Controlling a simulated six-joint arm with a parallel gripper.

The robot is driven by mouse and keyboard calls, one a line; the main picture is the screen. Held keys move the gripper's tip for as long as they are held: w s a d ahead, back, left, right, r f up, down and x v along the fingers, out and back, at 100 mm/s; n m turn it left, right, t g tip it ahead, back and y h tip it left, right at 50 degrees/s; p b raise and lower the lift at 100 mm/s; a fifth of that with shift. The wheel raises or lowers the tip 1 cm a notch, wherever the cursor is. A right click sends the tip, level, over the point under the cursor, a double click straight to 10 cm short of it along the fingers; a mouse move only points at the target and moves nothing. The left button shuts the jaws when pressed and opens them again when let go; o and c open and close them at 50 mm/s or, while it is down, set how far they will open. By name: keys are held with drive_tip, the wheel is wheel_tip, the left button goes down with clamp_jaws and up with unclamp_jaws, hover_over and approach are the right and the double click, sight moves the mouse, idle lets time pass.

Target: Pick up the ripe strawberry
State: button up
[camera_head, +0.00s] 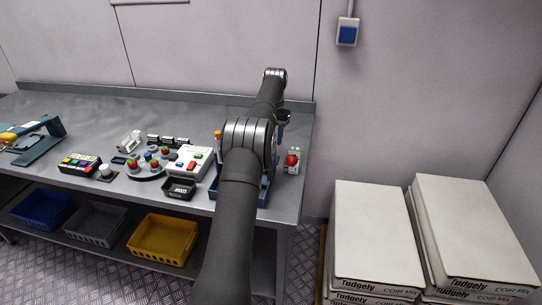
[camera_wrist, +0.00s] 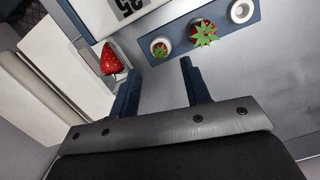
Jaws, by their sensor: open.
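In the wrist view a blue rack (camera_wrist: 178,57) holds a small red strawberry with green leaves (camera_wrist: 160,48) in a pale cup and a larger red strawberry with green leaves (camera_wrist: 203,33). Another red strawberry-shaped thing (camera_wrist: 111,60) is at the left, against a white surface. My gripper (camera_wrist: 160,67) has its two dark blue fingers apart with nothing between them. The small strawberry appears just beyond the gap and the larger one beyond the right finger. In the head view my arm hides the gripper and most of the rack area.
A white-rimmed cup (camera_wrist: 241,11) in the rack looks empty. In the head view a dark tray with small red and green items (camera_head: 148,175), a black bin (camera_head: 179,188) and a white button box (camera_head: 188,162) stand left of my arm. White boxes (camera_head: 375,235) are stacked at right.

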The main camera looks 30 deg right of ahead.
drive_tip(key=f, duration=0.5)
drive_tip(key=shift+s+a+f, duration=0.2)
drive_tip(key=shift+a+f, duration=0.1)
drive_tip(key=c, duration=0.6)
